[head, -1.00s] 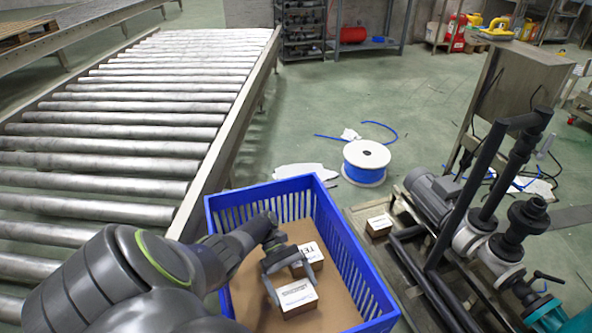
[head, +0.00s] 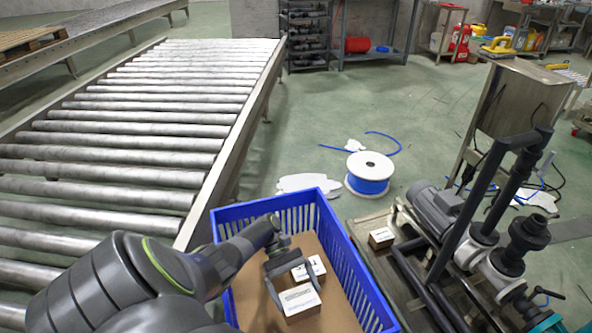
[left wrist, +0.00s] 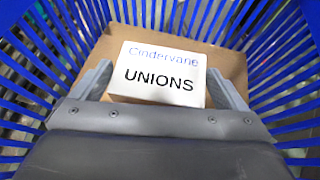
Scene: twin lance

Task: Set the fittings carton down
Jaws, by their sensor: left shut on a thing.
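My left gripper (head: 295,292) reaches down into the blue crate (head: 350,262) and is shut on a small carton (head: 300,303) with a white labelled top. In the left wrist view the held carton (left wrist: 160,75) reads "Cindervane UNIONS" and sits between the two fingers. I cannot tell whether its underside touches the crate's brown floor. A second white-topped carton (head: 312,268) is inside the crate just behind it, partly covered by the gripper. My right gripper is not in view.
A roller conveyor (head: 130,150) runs along the left. Right of the crate, a small carton (head: 381,238) lies near a pump assembly (head: 480,240) with dark pipes. A blue cable reel (head: 369,172) stands on the floor behind. The crate's brown floor (head: 255,300) has bare room.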

